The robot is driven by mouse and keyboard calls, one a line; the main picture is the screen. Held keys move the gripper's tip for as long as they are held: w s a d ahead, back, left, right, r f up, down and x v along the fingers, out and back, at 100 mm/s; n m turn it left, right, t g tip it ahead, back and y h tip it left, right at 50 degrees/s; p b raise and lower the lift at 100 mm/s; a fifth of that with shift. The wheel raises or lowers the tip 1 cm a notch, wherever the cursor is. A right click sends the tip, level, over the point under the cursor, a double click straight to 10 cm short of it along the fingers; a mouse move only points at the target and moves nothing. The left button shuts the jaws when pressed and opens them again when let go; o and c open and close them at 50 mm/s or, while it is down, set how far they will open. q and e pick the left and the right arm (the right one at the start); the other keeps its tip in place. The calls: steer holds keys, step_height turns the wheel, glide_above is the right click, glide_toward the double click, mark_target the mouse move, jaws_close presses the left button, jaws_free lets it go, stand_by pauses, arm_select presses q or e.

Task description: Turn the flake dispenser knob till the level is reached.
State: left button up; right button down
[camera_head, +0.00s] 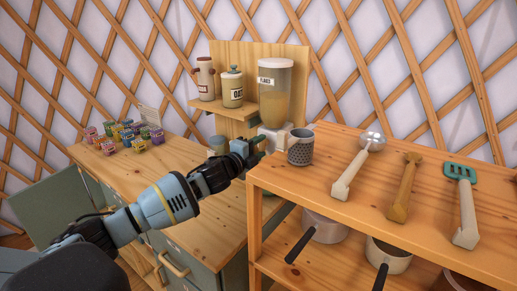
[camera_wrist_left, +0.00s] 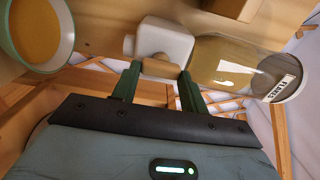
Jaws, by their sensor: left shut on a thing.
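The flake dispenser (camera_head: 275,90) stands against the wooden back panel, its clear hopper labelled FLAKES and partly filled with tan flakes. Its white body (camera_wrist_left: 165,42) and hopper (camera_wrist_left: 235,65) show sideways in the left wrist view. My left gripper (camera_head: 259,146) reaches the front of the dispenser. In the left wrist view its green fingers (camera_wrist_left: 160,74) are shut on the tan knob (camera_wrist_left: 158,68). A cup with a pale green rim (camera_wrist_left: 66,38) shows at upper left there, with an orange-tan surface inside. In the head view my gripper hides the knob. My right gripper is not in view.
A jar marked OATS (camera_head: 232,88) and a reddish-handled canister (camera_head: 205,80) stand on the small shelf. A patterned mug (camera_head: 300,150) is close right of my gripper. The right shelf (camera_head: 330,215) holds a ladle, spatulas and pans. Small colourful boxes (camera_head: 125,133) sit at left.

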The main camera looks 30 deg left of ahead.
arm_select(q)
steer(key=o, duration=1)
steer(key=shift+s+f, duration=0.1)
steer(key=shift+s, duration=0.35)
steer(key=shift+s+a, duration=0.2)
steer(key=shift+s, duration=1.55)
steer(key=shift+s+a, duration=0.15)
steer(key=shift+s, duration=1.55)
